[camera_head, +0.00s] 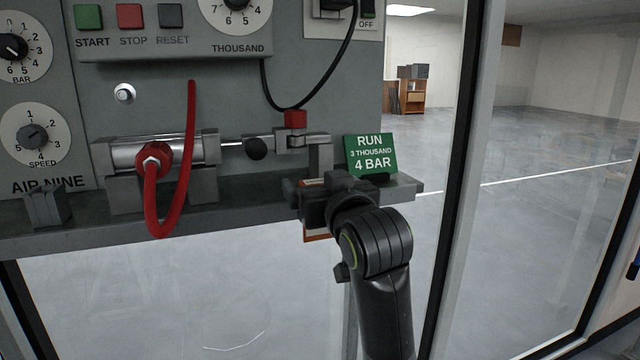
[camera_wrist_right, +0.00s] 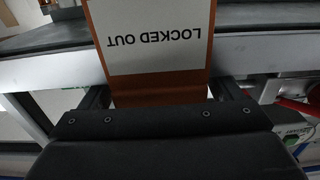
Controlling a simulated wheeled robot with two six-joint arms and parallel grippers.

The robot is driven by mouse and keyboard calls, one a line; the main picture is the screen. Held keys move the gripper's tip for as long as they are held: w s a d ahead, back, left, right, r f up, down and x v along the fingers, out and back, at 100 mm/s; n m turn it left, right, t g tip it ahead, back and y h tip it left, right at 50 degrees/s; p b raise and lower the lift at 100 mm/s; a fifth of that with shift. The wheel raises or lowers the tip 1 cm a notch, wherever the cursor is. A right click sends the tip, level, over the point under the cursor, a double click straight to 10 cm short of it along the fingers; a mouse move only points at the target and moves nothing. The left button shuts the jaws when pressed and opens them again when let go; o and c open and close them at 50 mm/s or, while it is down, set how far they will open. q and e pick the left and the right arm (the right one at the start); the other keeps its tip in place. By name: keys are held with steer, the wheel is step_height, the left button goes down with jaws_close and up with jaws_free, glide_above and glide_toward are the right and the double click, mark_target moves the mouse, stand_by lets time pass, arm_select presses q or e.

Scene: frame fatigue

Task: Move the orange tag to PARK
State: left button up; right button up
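The orange tag (camera_head: 316,238) shows in the head view as orange edges above and below my right gripper (camera_head: 322,200), at the front edge of the grey ledge. In the right wrist view the tag (camera_wrist_right: 160,93) has a white face reading "LOCKED OUT", upside down. It lies between the two fingers of my right gripper (camera_wrist_right: 160,98), one finger close beside each edge. I cannot tell whether the fingers press on it. My gripper hides most of the tag in the head view. No PARK label is readable in either view. My left gripper is not in view.
A green RUN sign (camera_head: 370,155) stands on the ledge (camera_head: 400,188) just right of my gripper. A cylinder (camera_head: 140,152) with a looped red hose (camera_head: 160,232) and a rod with a red block (camera_head: 295,118) lies left and behind. Dark frame posts (camera_head: 462,150) stand to the right.

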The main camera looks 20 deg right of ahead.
steer(key=shift+o, duration=0.4)
steer(key=shift+s, duration=0.3)
steer(key=s+b, duration=0.2)
steer(key=s, duration=0.5)
steer(key=shift+d+b, duration=0.15)
steer(key=shift+b, duration=0.2)
